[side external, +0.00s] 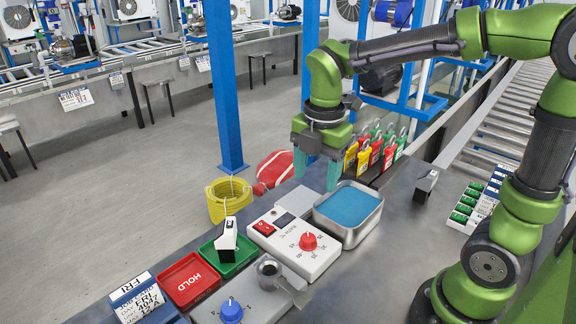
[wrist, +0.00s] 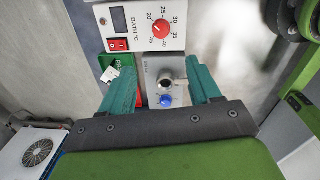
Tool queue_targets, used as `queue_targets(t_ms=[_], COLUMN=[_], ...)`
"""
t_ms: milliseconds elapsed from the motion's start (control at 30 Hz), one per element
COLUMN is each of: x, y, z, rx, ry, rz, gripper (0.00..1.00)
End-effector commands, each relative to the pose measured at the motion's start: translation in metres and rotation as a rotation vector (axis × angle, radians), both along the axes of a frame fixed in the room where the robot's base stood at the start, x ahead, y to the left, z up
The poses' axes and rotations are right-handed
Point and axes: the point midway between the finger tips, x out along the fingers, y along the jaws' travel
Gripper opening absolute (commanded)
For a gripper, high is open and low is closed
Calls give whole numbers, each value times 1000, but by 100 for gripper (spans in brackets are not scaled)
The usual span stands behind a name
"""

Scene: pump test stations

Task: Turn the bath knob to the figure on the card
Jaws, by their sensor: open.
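The bath knob (side external: 308,241) is a red dial on a white control box (side external: 284,263) with a red switch and a small dark display. In the wrist view the bath knob (wrist: 161,28) has figures around it, with 20, 25, 30, 35 and 40 among them; its exact setting is too small to read surely. My gripper (side external: 316,174) is open and empty, raised above the bench and apart from the knob. Its teal fingers also show in the wrist view (wrist: 163,88). A printed card (side external: 140,304) stands at the lower left; I cannot read a bath figure on it.
A metal bath of blue liquid (side external: 349,210) adjoins the control box.

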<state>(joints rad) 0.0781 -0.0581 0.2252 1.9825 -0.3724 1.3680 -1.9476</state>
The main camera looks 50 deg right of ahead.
Motion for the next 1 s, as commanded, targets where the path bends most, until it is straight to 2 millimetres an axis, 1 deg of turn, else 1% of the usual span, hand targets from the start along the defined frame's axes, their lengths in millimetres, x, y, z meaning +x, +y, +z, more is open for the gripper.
queue_targets(t_ms=[67, 167, 267, 367, 600, 800, 900, 1000], x=[-1, -2, -1, -1, 2, 4, 5, 6], y=[0, 0, 0, 0, 1, 1, 2, 2], z=[-1, -6, -18, -37, -90, -132, -148, -159], rx=[-2, -3, -3, -2, -1, -2, -2, -2], ry=[5, 8, 9, 11, 11, 12, 9, 8], rz=[49, 69, 69, 69, 67, 66, 66, 66], gripper=[62, 62, 62, 62, 62, 62, 62, 62])
